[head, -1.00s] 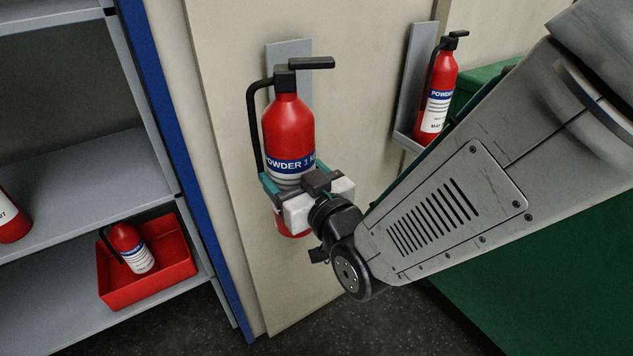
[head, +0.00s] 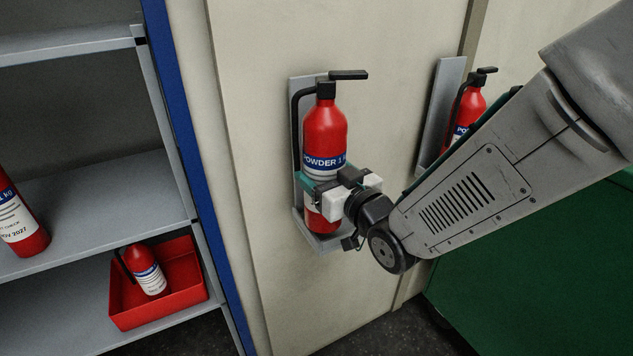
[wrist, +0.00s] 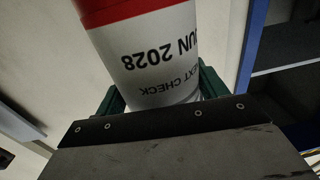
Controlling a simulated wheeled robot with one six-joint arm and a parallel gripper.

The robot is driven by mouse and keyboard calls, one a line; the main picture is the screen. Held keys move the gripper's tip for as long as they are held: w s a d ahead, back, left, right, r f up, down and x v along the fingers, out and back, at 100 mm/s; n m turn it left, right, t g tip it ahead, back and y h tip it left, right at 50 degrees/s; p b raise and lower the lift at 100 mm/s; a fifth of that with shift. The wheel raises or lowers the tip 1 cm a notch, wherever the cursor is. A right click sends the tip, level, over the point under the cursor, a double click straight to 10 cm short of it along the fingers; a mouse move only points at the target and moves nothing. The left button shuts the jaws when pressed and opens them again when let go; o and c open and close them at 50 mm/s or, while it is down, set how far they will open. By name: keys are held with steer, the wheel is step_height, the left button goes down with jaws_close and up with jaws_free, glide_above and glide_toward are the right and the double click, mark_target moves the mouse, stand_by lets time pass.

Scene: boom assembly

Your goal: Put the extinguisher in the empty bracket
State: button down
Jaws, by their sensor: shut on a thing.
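A red extinguisher (head: 325,138) with a black handle and hose stands upright in front of a grey wall bracket (head: 299,92) in the head view. Its base is at the bracket's bottom shelf; I cannot tell whether it touches. My gripper (head: 322,190) is shut around the lower body of the extinguisher. In the wrist view the extinguisher's white label (wrist: 158,55) reads "JUN 2028" upside down, between the green fingers of my gripper (wrist: 155,98). The bracket's lower part is partly hidden by the extinguisher and gripper.
A second bracket (head: 440,105) to the right holds another extinguisher (head: 467,112), partly behind my arm. At left, a grey shelf (head: 100,200) carries an extinguisher (head: 18,222) and a red bin (head: 185,293) with a smaller one (head: 146,268) inside. A green surface (head: 520,270) lies at lower right.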

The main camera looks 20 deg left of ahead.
steer(key=shift+w+d+f, duration=0.1)
steer(key=shift+w+f, duration=1.65)
steer(key=shift+f, duration=0.1)
steer(key=shift+c, duration=0.8)
jaws_free()
steer(key=shift+f, duration=0.2)
steer(key=shift+r, duration=0.1)
